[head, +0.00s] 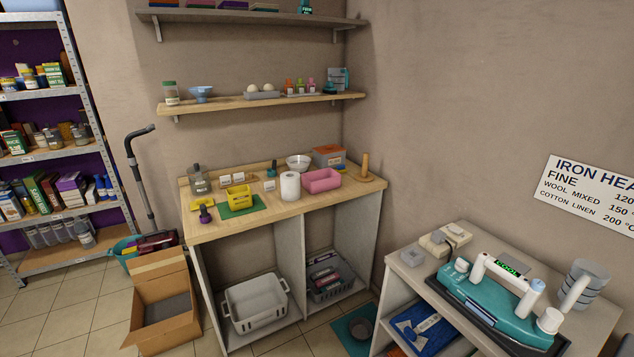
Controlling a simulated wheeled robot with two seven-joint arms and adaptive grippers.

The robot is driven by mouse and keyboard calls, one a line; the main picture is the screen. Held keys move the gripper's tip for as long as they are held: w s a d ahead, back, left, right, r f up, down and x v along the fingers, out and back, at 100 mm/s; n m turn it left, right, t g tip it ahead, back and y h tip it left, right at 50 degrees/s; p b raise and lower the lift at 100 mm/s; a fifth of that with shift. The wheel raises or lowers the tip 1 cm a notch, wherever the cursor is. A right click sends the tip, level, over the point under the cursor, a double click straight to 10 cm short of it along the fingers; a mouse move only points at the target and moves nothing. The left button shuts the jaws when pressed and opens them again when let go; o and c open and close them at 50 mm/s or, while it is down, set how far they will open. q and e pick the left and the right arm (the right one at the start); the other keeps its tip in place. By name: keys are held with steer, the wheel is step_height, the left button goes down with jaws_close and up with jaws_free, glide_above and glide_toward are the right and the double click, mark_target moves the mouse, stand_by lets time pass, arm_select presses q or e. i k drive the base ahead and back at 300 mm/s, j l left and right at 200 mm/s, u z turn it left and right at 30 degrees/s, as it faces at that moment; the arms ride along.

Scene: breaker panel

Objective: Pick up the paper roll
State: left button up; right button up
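The paper roll (290,186) is a white upright cylinder on the wooden counter (240,230), near the middle of its front half. A pink bin (321,181) stands close to its right. A yellow basket (239,197) on a green mat is to its left. A wooden upright holder (365,168) with a round base stands empty at the counter's right end. Neither of my grippers shows in the head view.
A white bowl (298,162) and an orange-grey box (328,157) stand behind the roll. A wooden shelf (240,104) hangs above. An open cardboard box (162,300) sits on the floor at left. A lower table with a teal device (490,300) is at right.

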mark_target(291, 181)
steer(key=i+j+z, duration=0.55)
steer(key=j+z, duration=0.25)
steer(key=i+j+z, duration=0.15)
steer(key=j, duration=0.15)
steer(key=i+j+z, duration=0.15)
steer(key=j, duration=0.15)
steer(key=j+z, duration=0.15)
steer(key=j, duration=0.15)
steer(key=i, duration=0.05)
